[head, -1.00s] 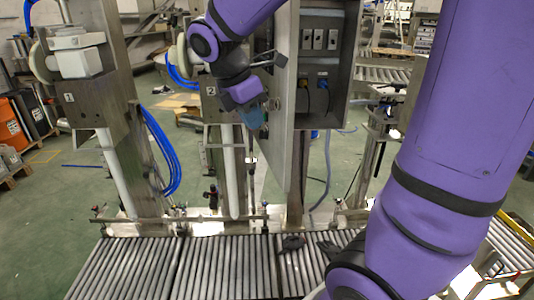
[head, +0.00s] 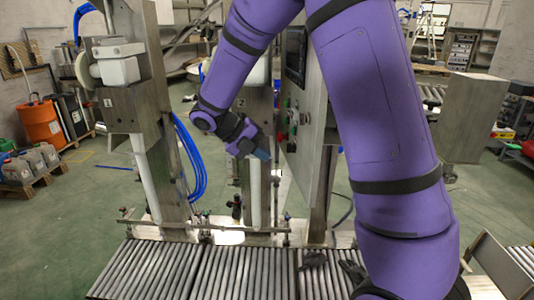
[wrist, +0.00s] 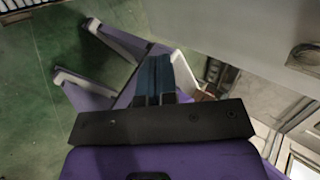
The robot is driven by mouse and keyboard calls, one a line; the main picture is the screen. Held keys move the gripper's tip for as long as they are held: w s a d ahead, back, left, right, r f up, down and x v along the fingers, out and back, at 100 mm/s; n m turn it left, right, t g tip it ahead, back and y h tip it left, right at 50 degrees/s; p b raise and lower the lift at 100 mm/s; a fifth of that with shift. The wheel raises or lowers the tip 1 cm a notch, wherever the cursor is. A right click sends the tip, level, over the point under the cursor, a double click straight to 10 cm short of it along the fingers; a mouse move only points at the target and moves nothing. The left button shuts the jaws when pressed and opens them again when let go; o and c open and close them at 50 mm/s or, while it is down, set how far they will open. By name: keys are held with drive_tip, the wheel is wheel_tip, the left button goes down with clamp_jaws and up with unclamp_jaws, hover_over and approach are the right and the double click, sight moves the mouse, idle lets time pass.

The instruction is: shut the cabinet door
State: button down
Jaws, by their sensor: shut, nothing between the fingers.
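The grey cabinet door (head: 308,150) stands right of the middle in the head view, its face with a dark screen and coloured buttons turned to the left. My purple arm covers the cabinet's body and inside, so I cannot tell how far open the door is. My gripper (head: 262,153) is shut and empty, to the left of the door's face. In the wrist view, the blue fingers of my gripper (wrist: 153,78) are together. A pale grey panel, likely the door (wrist: 235,40), fills the upper right there, with a latch-like fitting at its right. Contact between fingers and panel cannot be told.
A roller conveyor (head: 240,270) runs along the front. A steel post (head: 135,110) with blue hoses stands to the left. A grey box (head: 475,115) stands at the right. Green floor is open at the left, before an orange drum (head: 40,125).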

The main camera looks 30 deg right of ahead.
sight(304, 172)
drive_tip(key=x, duration=0.3)
drive_tip(key=r+x, duration=0.1)
drive_tip(key=x, duration=0.2)
drive_tip(key=d+x, duration=0.1)
drive_tip(key=x, duration=0.2)
drive_tip(key=shift+s+d, duration=0.25)
drive_tip(key=shift+s, duration=0.1)
drive_tip(key=shift+s+d, duration=0.2)
drive_tip(key=shift+d, duration=0.4)
